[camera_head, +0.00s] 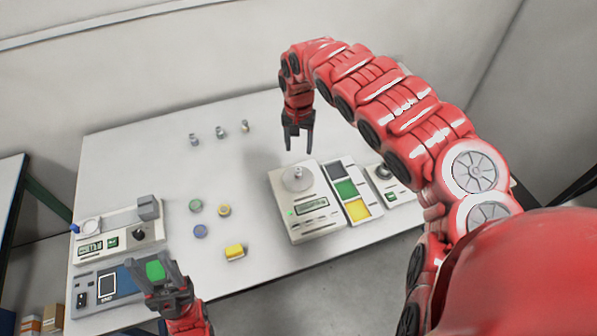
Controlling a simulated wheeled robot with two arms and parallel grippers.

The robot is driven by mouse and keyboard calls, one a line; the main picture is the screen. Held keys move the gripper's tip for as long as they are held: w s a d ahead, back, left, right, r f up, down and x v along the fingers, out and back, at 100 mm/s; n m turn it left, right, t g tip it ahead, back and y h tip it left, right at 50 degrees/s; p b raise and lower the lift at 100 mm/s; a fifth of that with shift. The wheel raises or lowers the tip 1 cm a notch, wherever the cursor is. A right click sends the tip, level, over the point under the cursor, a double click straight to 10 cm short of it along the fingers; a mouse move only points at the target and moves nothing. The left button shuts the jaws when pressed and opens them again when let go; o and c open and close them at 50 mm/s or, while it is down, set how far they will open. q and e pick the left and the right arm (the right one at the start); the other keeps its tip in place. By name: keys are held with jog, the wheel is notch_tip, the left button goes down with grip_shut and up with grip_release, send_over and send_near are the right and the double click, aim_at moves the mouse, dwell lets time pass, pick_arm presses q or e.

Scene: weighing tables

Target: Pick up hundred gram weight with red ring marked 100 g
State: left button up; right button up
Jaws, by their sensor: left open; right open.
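Three small grey cylinders stand apart at the back of the white table: one at the left (193,139), one in the middle (220,132) and one at the right (245,126). Their ring colours and markings are too small to read, so I cannot tell which is the 100 g weight. My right gripper (299,147) is open and empty, pointing down to the right of them, behind the middle scale. My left gripper (151,270) is open at the front left, over or beside a green block (155,271); I cannot tell whether they touch.
A scale (310,212) with a silvery object (297,178) on its pan stands mid-right, beside a tray (338,172) with green and yellow sections. Another scale (120,236) is at left. Green, yellow and blue round pieces and a yellow block (235,252) lie mid-table.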

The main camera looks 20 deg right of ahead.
jog(key=p, duration=0.1)
send_over(299, 169)
jog(key=f, duration=0.5)
jog(key=shift+s+a, duration=0.1)
jog(key=shift+a, duration=0.1)
jog(key=shift+f+p, duration=0.4)
jog(key=shift+f, duration=0.2)
notch_tip(299, 169, down, 3)
jog(key=shift+r+p, duration=0.1)
jog(key=shift+p, duration=0.45)
jog(key=shift+d+f, duration=0.1)
jog(key=shift+f, duration=0.6)
grip_shut()
